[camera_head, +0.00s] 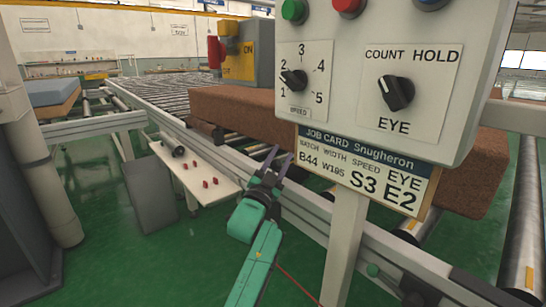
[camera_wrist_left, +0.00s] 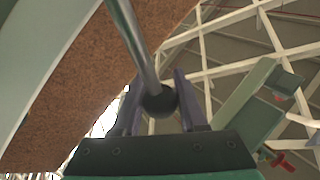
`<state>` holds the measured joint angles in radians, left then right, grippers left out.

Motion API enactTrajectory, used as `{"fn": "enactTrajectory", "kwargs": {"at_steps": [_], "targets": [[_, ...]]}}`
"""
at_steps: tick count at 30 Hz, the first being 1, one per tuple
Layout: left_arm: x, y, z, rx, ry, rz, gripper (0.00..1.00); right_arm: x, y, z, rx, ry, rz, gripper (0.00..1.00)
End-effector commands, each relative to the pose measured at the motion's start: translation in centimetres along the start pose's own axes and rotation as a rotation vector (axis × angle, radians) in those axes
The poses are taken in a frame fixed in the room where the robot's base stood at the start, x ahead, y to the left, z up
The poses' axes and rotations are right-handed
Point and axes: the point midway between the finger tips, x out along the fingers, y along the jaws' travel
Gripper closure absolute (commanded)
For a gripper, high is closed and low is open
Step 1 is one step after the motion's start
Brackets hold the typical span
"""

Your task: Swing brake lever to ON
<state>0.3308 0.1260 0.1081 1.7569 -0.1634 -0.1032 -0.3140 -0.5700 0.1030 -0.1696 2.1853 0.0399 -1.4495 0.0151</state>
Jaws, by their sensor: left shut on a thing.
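A grey metal lever rod with a dark ball knob (camera_wrist_left: 160,100) shows in the left wrist view, its knob between my fingers. My left gripper (camera_wrist_left: 157,98) is shut on this knob. In the head view my left gripper (camera_head: 280,158) is beside the conveyor's front rail, left of the control post; the lever does not show clearly there. A grey and yellow box (camera_head: 250,52) with an "ON" label and a red part (camera_head: 214,52) stands farther back, above the mattress. My right gripper is not in view.
A brown mattress (camera_head: 235,108) lies on the conveyor behind the rail (camera_head: 305,205). The control panel (camera_head: 440,55) with SPEED and EYE knobs and a job card (camera_head: 365,165) overhangs at the right. A white shelf (camera_head: 205,165) with red pegs is left of the gripper. Green floor is open at lower left.

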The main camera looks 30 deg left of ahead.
Motion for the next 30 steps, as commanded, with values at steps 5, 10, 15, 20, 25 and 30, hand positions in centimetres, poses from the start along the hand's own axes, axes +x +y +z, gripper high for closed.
{"fn": "enactTrajectory", "kwargs": {"at_steps": [5, 10, 15, 20, 25, 30], "targets": [[-0.36, 0.56, -0.25, 0.031, 0.021, 0.002, 1.00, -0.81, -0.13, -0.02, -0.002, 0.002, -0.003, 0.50], [-0.44, 0.75, -0.31, 0.038, 0.025, 0.005, 1.00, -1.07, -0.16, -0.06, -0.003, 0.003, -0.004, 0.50], [-0.46, 0.85, -0.26, 0.037, 0.023, 0.007, 1.00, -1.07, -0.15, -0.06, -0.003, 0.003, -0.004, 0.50], [-0.48, 0.90, -0.20, 0.036, 0.022, 0.008, 0.32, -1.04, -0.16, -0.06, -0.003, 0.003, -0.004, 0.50], [-0.45, 0.79, -0.25, 0.036, 0.023, 0.006, 0.29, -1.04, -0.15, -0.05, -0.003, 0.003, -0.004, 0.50], [-0.54, 0.74, -0.26, 0.036, 0.023, 0.005, 0.29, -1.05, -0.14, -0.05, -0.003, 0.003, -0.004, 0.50]]}}
